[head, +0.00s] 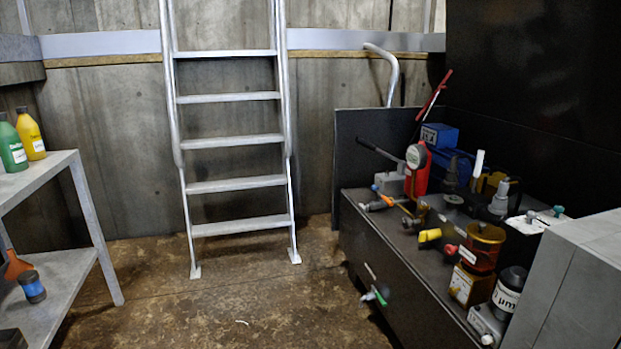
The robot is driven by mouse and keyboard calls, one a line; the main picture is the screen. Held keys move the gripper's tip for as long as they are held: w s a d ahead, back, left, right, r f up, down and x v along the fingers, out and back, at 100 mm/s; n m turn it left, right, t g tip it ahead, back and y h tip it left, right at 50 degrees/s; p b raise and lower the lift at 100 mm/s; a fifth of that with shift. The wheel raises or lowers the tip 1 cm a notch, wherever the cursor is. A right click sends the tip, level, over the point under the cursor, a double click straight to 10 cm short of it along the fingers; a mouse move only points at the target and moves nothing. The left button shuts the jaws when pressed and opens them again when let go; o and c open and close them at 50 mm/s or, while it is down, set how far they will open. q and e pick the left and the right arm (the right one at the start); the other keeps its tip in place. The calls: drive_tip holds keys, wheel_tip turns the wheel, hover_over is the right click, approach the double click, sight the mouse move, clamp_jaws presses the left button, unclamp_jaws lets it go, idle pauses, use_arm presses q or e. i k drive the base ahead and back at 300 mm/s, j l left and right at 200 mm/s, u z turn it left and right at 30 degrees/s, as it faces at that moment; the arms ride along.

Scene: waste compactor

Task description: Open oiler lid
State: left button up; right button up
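An amber see-through reservoir (482,247) with reddish bands stands on the dark machine bench at the right; it looks like the oiler. A small pale knob or cap shows on its top, but I cannot tell whether its lid is open or shut. Below it is a yellowish block (468,286) with a label. Neither of my grippers shows in the head view.
The bench (385,240) also carries a red unit with a round gauge (416,168), a blue box (439,136), yellow handles (429,236) and a black labelled filter (508,290). A grey box (590,285) stands at right.

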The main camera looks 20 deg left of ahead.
sight(483, 232)
drive_tip(key=j+u, duration=0.1)
drive_tip(key=u, duration=0.35)
drive_tip(key=i+u, duration=0.15)
drive_tip(key=u, duration=0.7)
drive_tip(key=i+u, duration=0.15)
drive_tip(key=u, duration=0.3)
drive_tip(key=i+u, duration=0.1)
drive_tip(key=u, duration=0.75)
drive_tip(key=i+l+u, duration=0.55)
drive_tip(key=l, duration=0.3)
drive_tip(key=i+l+u, duration=0.15)
drive_tip(key=l+u, duration=0.15)
drive_tip(key=l, duration=0.15)
drive_tip(key=i+l+u, duration=0.25)
drive_tip(key=l, duration=0.3)
drive_tip(key=l+u, duration=0.3)
drive_tip(key=l, duration=0.2)
drive_tip(key=l+u, duration=0.25)
drive_tip(key=l, duration=2.3)
drive_tip(key=i, duration=0.05)
